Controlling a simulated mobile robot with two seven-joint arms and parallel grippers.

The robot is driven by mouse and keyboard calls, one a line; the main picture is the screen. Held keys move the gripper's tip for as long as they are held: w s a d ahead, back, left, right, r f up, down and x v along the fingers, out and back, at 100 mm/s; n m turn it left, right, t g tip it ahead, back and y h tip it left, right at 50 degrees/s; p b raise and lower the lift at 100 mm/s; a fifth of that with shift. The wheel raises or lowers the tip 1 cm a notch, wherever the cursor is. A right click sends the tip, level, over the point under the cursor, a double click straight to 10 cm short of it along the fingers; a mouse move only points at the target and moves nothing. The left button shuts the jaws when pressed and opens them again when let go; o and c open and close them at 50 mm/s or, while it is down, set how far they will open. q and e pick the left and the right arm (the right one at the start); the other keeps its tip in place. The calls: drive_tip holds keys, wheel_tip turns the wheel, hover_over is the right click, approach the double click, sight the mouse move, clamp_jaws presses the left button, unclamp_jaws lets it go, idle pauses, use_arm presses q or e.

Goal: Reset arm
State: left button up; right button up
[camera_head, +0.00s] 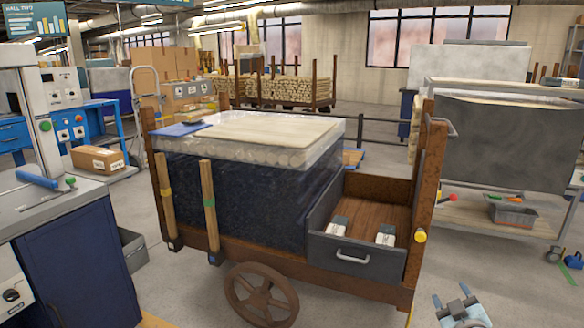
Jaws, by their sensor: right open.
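My right gripper (453,297) shows at the bottom edge, right of the cart's front corner. It is light grey with dark parts, and its jaws are open. I see nothing between the fingers. It is apart from the cart and over the grey floor. Most of my right arm is out of the frame. My left gripper is not in view.
A rusty wooden-post cart (427,180) carries a plastic-wrapped dark load (240,190). Its drawer (357,256) is open and holds two small pale items. A blue cabinet (75,260) stands left, and a metal rack (490,225) right.

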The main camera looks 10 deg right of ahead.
drive_tip(key=s+a+r+n+g+y, duration=0.15)
drive_tip(key=s+a+y, duration=0.45)
drive_tip(key=s+a, duration=0.6)
drive_tip(key=s+a+f+n+g+y, duration=0.1)
drive_tip(key=s+a+n+g+y, duration=0.15)
drive_tip(key=s+a+y, duration=0.9)
drive_tip(key=s+a+r+h, duration=0.3)
drive_tip(key=a+r, duration=0.1)
drive_tip(key=a, duration=0.2)
drive_tip(key=w+a+r+m+t+h+p, duration=0.25)
drive_tip(key=w+a+r+m+t, duration=0.2)
drive_tip(key=r, duration=0.25)
use_arm(q)
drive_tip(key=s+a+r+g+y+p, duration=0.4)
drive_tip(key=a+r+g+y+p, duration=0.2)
drive_tip(key=p, duration=3)
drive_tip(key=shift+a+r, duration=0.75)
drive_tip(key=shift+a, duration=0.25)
use_arm(e)
drive_tip(key=s+d+r+m+g+h, duration=0.1)
drive_tip(key=s+d+r+g+h, duration=0.4)
drive_tip(key=d+g, duration=0.2)
drive_tip(key=shift+d, duration=0.85)
